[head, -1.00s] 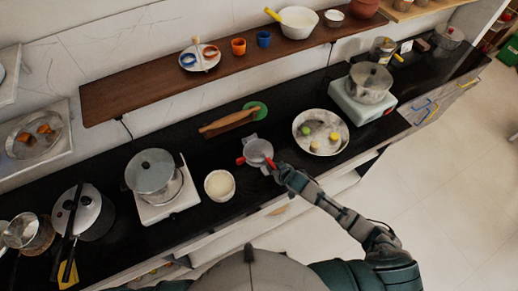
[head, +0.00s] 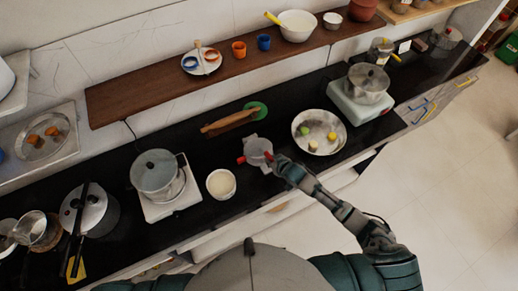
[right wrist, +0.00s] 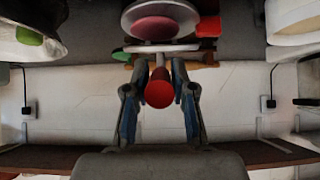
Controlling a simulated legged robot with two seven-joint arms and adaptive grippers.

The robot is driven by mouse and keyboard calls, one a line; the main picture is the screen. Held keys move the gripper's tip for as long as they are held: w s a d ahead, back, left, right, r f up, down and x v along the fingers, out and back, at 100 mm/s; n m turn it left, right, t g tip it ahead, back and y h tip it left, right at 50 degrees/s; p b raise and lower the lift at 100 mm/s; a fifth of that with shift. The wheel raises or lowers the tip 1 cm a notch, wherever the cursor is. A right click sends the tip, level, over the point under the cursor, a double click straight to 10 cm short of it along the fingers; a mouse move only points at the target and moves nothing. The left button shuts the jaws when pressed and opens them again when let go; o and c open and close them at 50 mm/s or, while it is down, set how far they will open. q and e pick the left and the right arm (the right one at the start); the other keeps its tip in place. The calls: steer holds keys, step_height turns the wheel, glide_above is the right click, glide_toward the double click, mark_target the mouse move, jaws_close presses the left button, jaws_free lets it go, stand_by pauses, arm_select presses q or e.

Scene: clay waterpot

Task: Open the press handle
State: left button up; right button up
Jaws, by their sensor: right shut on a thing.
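The press (head: 258,150) is a small grey round tool on the black counter, with a red knob on its left side (head: 240,160) and a red-tipped handle on its right. My right gripper (head: 276,161) reaches it from the lower right, at the red-tipped handle. In the right wrist view the red handle end (right wrist: 159,92) lies between the two fingers, and my right gripper (right wrist: 159,96) is shut on it. The round press plate (right wrist: 160,24) shows beyond the fingers. My left gripper is not in view.
A white bowl (head: 221,184) stands left of the press. A plate with small balls (head: 305,144) is to the right. Pots on stoves stand on both sides. The counter's front edge runs just below the press.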

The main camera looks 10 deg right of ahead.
mark_target(270, 156)
steer(key=shift+r, duration=0.1)
steer(key=shift+w+a+r, duration=0.2)
steer(key=shift+w+r, duration=0.3)
steer(key=shift+r, duration=0.25)
steer(key=shift+w+a+r, duration=0.2)
steer(key=shift+w+r, duration=0.25)
steer(key=shift+r, duration=0.4)
steer(key=shift+w+a+r, duration=0.2)
steer(key=shift+w+r, duration=0.3)
steer(key=shift+r, duration=0.1)
steer(key=shift+w+a+r, duration=0.25)
steer(key=shift+w+r, duration=0.3)
steer(key=shift+r, duration=0.15)
